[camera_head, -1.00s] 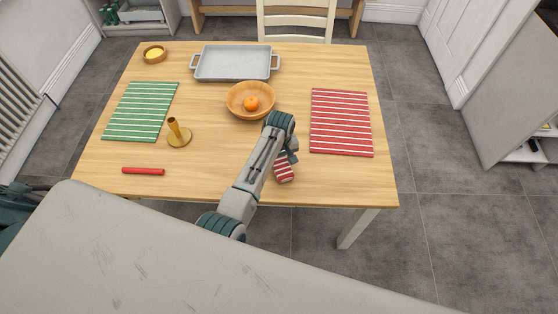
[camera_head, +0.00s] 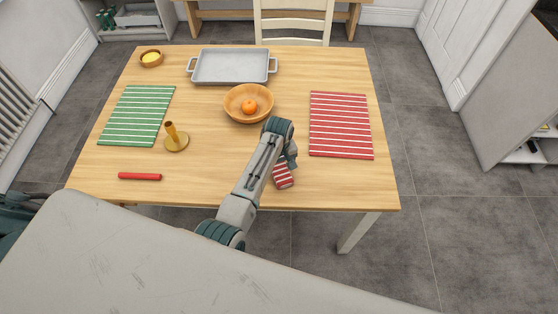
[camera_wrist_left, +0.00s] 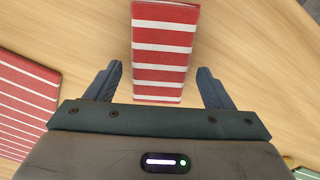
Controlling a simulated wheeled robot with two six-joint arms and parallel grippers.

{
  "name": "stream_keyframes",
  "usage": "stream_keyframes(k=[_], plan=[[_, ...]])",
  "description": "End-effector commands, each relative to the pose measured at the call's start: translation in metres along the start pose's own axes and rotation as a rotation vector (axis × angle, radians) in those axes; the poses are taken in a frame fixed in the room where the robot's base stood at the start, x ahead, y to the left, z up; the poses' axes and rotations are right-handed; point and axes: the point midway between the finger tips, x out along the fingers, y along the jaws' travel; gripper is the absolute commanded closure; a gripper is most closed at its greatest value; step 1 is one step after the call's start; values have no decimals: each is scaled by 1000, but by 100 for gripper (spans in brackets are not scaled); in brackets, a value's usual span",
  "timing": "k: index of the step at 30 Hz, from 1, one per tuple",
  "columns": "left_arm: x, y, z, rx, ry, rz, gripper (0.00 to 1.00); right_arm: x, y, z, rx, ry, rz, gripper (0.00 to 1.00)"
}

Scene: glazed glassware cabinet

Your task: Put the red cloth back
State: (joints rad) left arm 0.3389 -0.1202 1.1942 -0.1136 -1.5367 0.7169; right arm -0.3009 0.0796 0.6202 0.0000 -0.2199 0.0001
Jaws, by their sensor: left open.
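The red cloth (camera_head: 283,179) is a small folded piece with red and white stripes, on the wooden table near its front edge. Part of it is hidden behind my left gripper (camera_head: 288,160) in the head view. In the left wrist view the cloth (camera_wrist_left: 160,50) runs lengthwise between the two fingers of my left gripper (camera_wrist_left: 160,74). The fingers are open, with a gap on each side of the cloth. A larger red striped mat (camera_head: 340,125) lies flat on the table's right side. My right gripper is not in view.
A grey tray (camera_head: 232,68), small yellow-filled bowl (camera_head: 151,58), green striped mat (camera_head: 136,116), brass candlestick (camera_head: 174,138) and red stick (camera_head: 139,176) are farther left. The table's front right is clear.

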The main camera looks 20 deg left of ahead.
Motion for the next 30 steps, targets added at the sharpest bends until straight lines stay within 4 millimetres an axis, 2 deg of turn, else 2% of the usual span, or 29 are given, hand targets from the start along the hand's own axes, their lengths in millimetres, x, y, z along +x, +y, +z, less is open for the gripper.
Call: stream_keyframes(k=[5, 12, 18, 24, 30], plan=[[-21, 1, -1, 0, 4, 4, 25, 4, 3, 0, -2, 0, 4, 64], [-74, 2, -1, 0, 4, 5, 25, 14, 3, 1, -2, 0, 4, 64], [-107, 1, -1, 0, 3, 3, 25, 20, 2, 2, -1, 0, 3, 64], [-121, 0, 0, 0, 1, 0, 25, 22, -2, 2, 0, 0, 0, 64], [-122, 0, 0, 0, 0, 0, 25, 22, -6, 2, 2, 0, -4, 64]])
